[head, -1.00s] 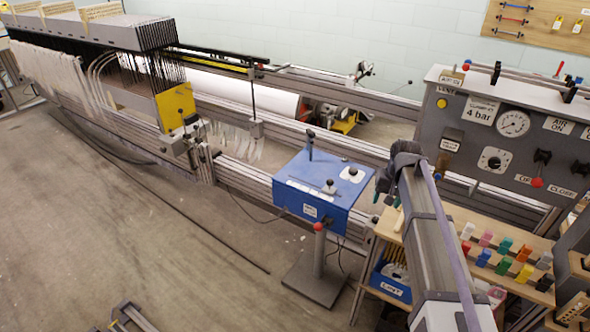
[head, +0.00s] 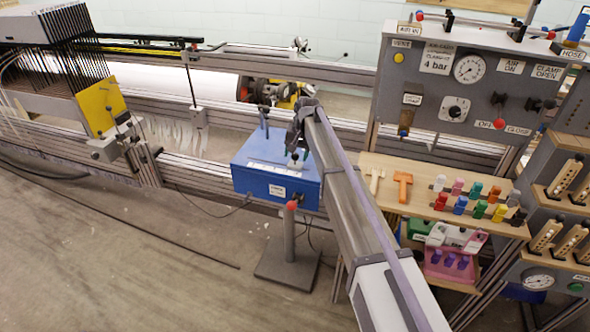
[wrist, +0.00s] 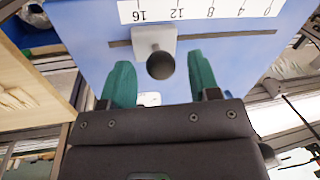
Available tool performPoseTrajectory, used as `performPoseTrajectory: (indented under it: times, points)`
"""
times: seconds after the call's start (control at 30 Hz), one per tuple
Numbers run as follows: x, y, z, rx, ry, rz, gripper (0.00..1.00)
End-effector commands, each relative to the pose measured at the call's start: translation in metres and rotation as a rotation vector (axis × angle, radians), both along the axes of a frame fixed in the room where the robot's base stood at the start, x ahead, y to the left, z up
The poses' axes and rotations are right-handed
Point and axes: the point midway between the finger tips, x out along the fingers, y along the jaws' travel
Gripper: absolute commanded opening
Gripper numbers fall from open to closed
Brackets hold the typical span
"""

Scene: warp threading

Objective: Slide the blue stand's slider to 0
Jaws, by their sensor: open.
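The blue stand (head: 272,184) stands in front of the loom rail in the head view, and its top (wrist: 90,35) fills much of the wrist view. On it is a white scale strip (wrist: 205,10) marked 16, 12, 8, 4, 0, which reads upside down, with 0 at the right. The grey slider (wrist: 146,42) with its round black knob (wrist: 161,65) sits in the slot between 16 and 12. My gripper (wrist: 159,68) is open, with one green finger on each side of the knob and apparently clear of it. In the head view my arm partly hides the stand's top.
A red-topped post (head: 290,235) rises in front of the stand. To the right are a wooden shelf (head: 400,195) with coloured pegs and a grey control panel (head: 450,95) with a gauge. The floor at left is mostly clear.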

Motion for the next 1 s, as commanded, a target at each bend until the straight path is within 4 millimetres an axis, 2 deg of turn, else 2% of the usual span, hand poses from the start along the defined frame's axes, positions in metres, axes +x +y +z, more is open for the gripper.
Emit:
performPoseTrajectory:
  times: [0.03,0.07,0.37,0.9,1.0]
  points:
    - [0.0002,0.0017,-0.0165,0.000,0.000,0.000,0.56]
    - [0.0002,0.0024,-0.0186,0.000,0.000,0.000,0.56]
    - [0.0000,0.0037,-0.0171,0.000,0.000,0.001,0.56]
    - [0.0000,0.0035,-0.0173,0.000,0.000,0.001,0.04]
    - [0.0000,0.0035,-0.0173,0.000,0.000,0.001,0.00]
